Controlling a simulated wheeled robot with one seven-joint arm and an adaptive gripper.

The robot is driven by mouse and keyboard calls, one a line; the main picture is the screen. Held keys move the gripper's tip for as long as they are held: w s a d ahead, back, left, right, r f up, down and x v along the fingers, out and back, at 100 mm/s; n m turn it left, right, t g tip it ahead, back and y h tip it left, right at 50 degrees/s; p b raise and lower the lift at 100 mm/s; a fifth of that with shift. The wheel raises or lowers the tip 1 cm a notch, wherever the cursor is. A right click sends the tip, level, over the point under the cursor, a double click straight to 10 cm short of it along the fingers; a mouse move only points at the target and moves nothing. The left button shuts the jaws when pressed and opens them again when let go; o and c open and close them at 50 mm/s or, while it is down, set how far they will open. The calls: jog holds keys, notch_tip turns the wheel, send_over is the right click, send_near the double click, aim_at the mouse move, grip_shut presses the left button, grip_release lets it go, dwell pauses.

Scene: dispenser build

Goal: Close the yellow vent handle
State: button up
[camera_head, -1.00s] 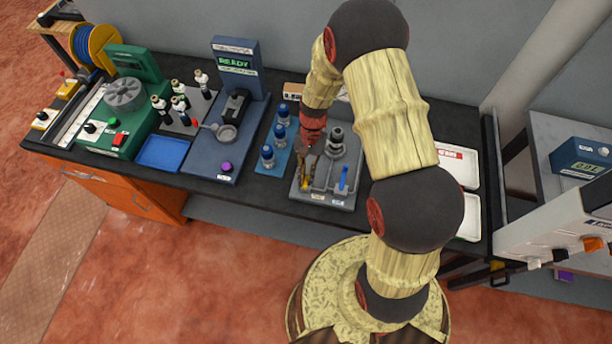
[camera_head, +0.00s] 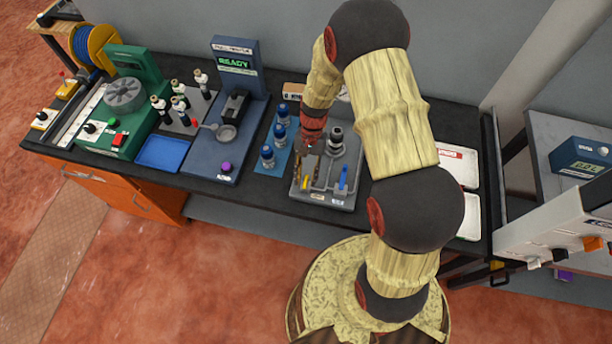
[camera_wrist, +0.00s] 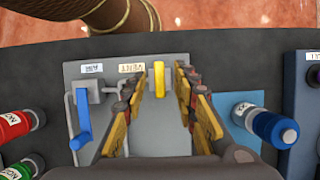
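The yellow vent handle (camera_wrist: 159,80) is a short bar on the grey valve panel (camera_wrist: 215,75), next to the "VENT" label (camera_wrist: 131,67) in the wrist view. In the head view the handle (camera_head: 305,184) shows near the front edge of the panel. My gripper (camera_wrist: 162,68) is open above the panel, with one finger on each side of the yellow handle in the wrist view. Visible gaps lie between the fingers and the handle; the exact height above it is hard to tell. In the head view my gripper (camera_head: 306,168) is over the panel's left part.
A blue handle (camera_wrist: 82,115) stands on the same panel beside a second label. Blue-capped vials (camera_head: 268,156) are close to the panel's left in the head view. White trays (camera_head: 468,216) lie to the right, beyond my arm. Black bench surface (camera_wrist: 225,52) borders the panel.

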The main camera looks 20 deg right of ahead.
jog(key=v, duration=1.2)
jog(key=shift+a, duration=0.1)
dwell(0.4)
jog(key=s+a+r+n+t+h+b, duration=0.2)
jog(key=s+r+n+t+b, duration=0.5)
jog(key=s+r+b, duration=0.6)
jog(key=s+a+r+t, duration=0.1)
jog(key=s+t, duration=0.1)
jog(key=s, duration=0.3)
jog(key=shift+r+h+b, duration=0.35)
jog(key=shift+h, duration=0.05)
